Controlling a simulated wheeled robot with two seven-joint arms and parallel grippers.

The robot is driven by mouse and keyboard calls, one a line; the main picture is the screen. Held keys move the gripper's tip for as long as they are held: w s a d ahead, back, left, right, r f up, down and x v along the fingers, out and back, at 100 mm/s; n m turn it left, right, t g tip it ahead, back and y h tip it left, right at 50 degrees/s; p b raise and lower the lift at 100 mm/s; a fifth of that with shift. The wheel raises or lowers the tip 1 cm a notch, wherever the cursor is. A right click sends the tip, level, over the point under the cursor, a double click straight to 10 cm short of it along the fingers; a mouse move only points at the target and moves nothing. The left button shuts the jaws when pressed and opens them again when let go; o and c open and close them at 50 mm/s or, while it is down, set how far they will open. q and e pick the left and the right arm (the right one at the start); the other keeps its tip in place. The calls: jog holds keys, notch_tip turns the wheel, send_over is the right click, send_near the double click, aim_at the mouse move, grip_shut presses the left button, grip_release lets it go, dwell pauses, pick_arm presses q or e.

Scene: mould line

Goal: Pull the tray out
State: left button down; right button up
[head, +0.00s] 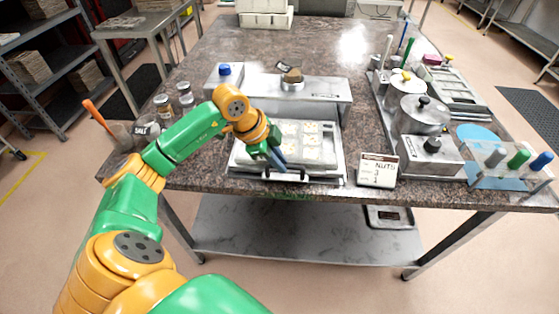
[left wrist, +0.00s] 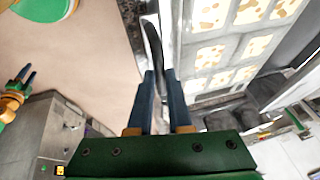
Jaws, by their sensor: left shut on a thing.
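The tray (head: 236,158) is a pale metal tray with a mould of several square cells, lying at the front edge of the stone-topped table. It has a dark bar handle (head: 284,177) along its front. My left gripper (head: 278,163) is at the handle, with its blue fingers shut on it. In the left wrist view the two fingers (left wrist: 160,88) close around the dark handle (left wrist: 152,50), with the mould cells (left wrist: 225,50) beside them. The fingers hide part of the handle. My right gripper is not in the head view.
A metal housing (head: 325,95) stands behind the tray. A label card (head: 378,170) stands just right of it. Pots (head: 420,117) and a rack of coloured-capped tubes (head: 512,170) are at the right. Jars (head: 164,107) stand at the left. The floor before the table is clear.

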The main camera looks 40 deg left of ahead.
pick_arm(q)
jog(key=shift+s+f, duration=0.1)
jog(key=c, duration=0.8)
grip_release()
jog(key=shift+d, duration=0.1)
jog(key=shift+c, duration=0.2)
jog(key=shift+s, duration=0.15)
jog(key=b+v, duration=0.1)
jog(key=v, duration=0.6)
